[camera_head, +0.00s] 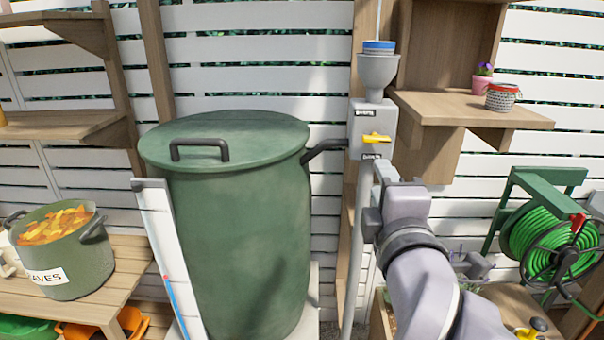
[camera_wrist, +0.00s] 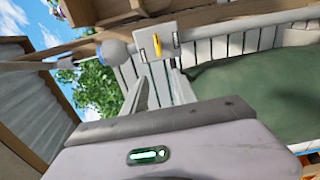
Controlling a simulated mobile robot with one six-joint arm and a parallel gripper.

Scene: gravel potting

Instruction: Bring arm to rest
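My arm reaches up from the lower right in the head view, with my gripper (camera_head: 385,180) just below and right of a grey valve box (camera_head: 362,120). The box has a yellow lever (camera_head: 376,139), lying roughly level. In the wrist view my gripper (camera_wrist: 157,78) shows two pale fingers spread apart, with nothing seen between them. The valve box (camera_wrist: 142,46) and its yellow lever (camera_wrist: 157,45) appear beyond the fingertips, apart from them. In the head view the fingers are mostly hidden by the wrist.
A green lidded barrel (camera_head: 235,230) stands left of the valve pipe, joined by a black spout. A wooden shelf (camera_head: 465,108) with small pots is at upper right. A green hose reel (camera_head: 545,235) stands right. A pot of leaves (camera_head: 75,265) sits on a left bench.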

